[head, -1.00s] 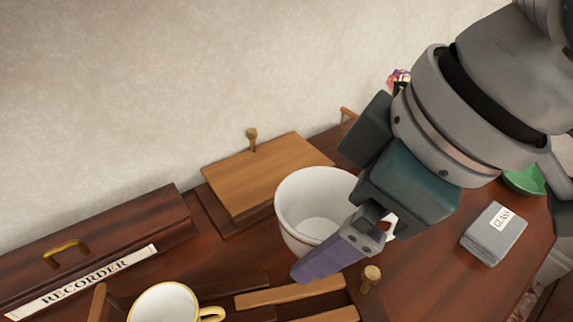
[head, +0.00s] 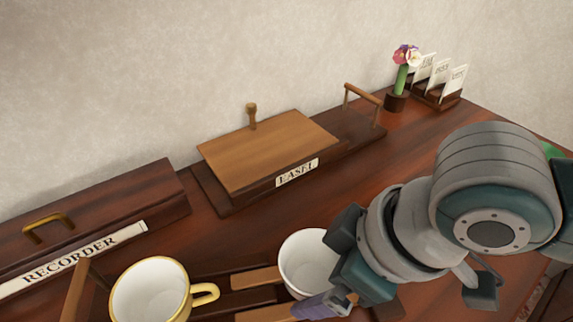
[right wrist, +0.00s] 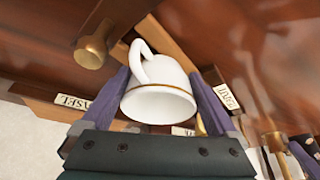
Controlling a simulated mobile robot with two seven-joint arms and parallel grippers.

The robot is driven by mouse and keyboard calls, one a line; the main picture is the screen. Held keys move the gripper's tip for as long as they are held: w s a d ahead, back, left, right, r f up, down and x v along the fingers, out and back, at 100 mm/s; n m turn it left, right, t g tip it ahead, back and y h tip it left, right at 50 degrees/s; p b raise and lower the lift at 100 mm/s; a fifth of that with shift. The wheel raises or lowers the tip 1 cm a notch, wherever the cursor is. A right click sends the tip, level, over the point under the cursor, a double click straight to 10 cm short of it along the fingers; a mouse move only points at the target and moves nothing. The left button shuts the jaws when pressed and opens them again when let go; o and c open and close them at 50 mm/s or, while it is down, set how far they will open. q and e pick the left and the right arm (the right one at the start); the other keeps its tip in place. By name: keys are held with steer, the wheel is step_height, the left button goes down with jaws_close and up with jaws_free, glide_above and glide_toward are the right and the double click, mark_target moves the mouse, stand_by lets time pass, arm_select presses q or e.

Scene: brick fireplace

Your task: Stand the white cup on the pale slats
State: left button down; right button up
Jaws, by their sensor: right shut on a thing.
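The white cup (head: 308,262) is upright in the head view, over the right end of the pale slats (head: 257,279). I cannot tell whether its base touches them. My right gripper (head: 322,303) is shut on the cup; one purple finger shows at its near side. In the right wrist view the cup (right wrist: 160,100) sits between both purple fingers, its handle pointing up and left. The gripper hides part of the slats. My left gripper is not in view.
A yellow-rimmed cup (head: 150,290) stands left of the slats. A recorder case (head: 90,235), an easel box (head: 268,152), a flower vase (head: 396,101) and a card holder (head: 437,94) are along the back. Bare desk lies behind the white cup.

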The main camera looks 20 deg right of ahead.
steer(key=o, duration=1.1)
steer(key=shift+f, duration=0.15)
steer(key=shift+r, duration=0.25)
steer(key=s+r+m+p, duration=0.1)
steer(key=s+r+p, duration=0.35)
steer(key=r, duration=0.75)
steer(key=s+d+f+m+h, duration=0.2)
steer(key=s+d+m, duration=0.3)
steer(key=d, duration=0.3)
steer(key=shift+s+d+f+m+h+b, duration=0.25)
steer(key=shift+s+h, duration=0.25)
steer(key=shift+s, duration=0.4)
